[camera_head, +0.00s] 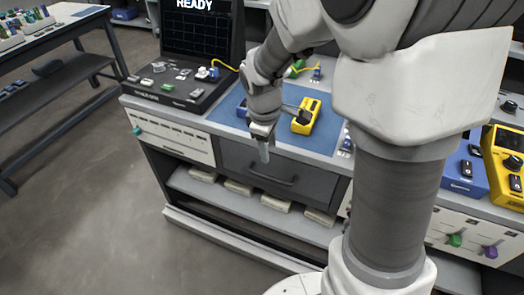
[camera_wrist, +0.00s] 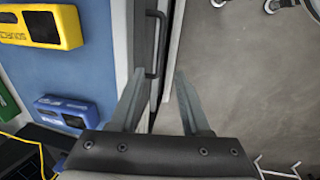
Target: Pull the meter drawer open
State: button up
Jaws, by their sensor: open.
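The meter drawer (camera_head: 235,158) is a dark grey front below the bench top, and it looks shut. Its black bar handle (camera_head: 273,177) runs along the front. In the head view my gripper (camera_head: 264,153) points down just above and in front of the drawer, close to the handle. In the wrist view my gripper (camera_wrist: 160,74) is open and empty. The handle (camera_wrist: 156,45) lies just beyond the fingertips, roughly in line with the gap between them, nearer the left finger. I cannot tell from these views whether a finger touches it.
A blue mat (camera_head: 228,118) on the bench top holds a yellow meter (camera_head: 306,117). A black splicer (camera_head: 180,85) stands to the left. The open shelf (camera_head: 210,184) below the drawer holds several pale packs. The floor (camera_head: 90,220) in front is clear.

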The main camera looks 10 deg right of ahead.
aim_at(271, 177)
jog(key=f+b, duration=0.1)
jog(key=f, duration=0.3)
jog(key=w+d+f+b, duration=0.1)
jog(key=f, duration=0.4)
jog(key=w+f+b, duration=0.1)
jog(key=f, duration=0.3)
jog(key=shift+d+f+b, duration=0.15)
jog(key=shift+d+b, duration=0.05)
jog(key=shift+b, duration=0.2)
jog(key=shift+c, duration=0.4)
grip_shut()
